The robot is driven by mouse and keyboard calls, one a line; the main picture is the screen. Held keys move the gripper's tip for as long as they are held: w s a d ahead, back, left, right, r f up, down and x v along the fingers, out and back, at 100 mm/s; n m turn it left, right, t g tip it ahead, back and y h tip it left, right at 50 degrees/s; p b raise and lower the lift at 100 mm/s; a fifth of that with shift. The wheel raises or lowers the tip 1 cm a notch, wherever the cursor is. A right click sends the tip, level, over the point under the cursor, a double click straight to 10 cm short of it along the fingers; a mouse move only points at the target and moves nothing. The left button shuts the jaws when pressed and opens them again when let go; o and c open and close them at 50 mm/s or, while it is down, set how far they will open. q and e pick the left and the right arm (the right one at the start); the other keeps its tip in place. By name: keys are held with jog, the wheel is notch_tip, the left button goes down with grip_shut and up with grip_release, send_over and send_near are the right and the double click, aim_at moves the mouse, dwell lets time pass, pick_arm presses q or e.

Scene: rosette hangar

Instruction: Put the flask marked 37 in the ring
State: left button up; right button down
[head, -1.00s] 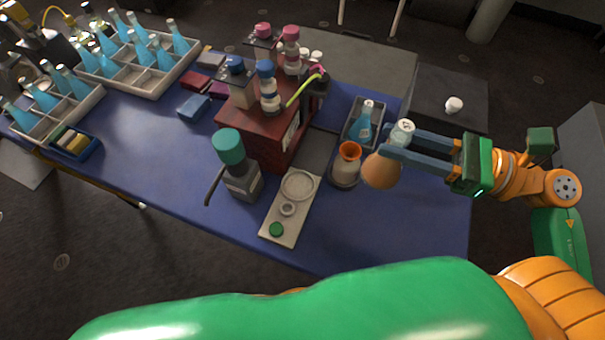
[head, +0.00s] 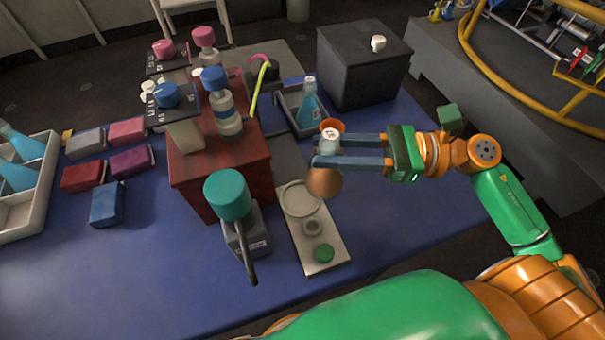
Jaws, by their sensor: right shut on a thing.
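My right gripper (head: 318,152) is shut around the neck of a round flask (head: 324,183) with brown contents and a pale, marked top; the mark is too small to read. The flask hangs upright above the table, beside the upper right of a pale plate (head: 328,238). The plate carries a large ring (head: 299,185), a smaller ring (head: 312,227) and a green disc (head: 323,253). The large ring looks empty. An orange-rimmed vessel (head: 336,124) is mostly hidden behind the held flask and gripper. My left gripper is out of view.
A teal-topped device (head: 228,195) with a handle stands left of the plate, before a red box (head: 195,185). A tray (head: 290,106) with a blue flask (head: 308,105) and a dark box (head: 362,68) stand behind. Blue tabletop right of the plate is clear.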

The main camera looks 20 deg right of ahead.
jog(key=w+a+f, duration=0.1)
jog(key=f, duration=0.2)
jog(key=w+a+f, duration=0.1)
jog(key=f, duration=0.1)
jog(key=w+a+f, duration=0.1)
jog(key=f, duration=0.2)
jog(key=shift+a+f, duration=0.25)
jog(key=shift+f, duration=0.05)
jog(key=shift+f, duration=0.1)
jog(key=shift+f+b, duration=0.1)
jog(key=shift+b, duration=0.2)
jog(key=c, duration=0.6)
grip_release()
jog(key=shift+o, duration=0.2)
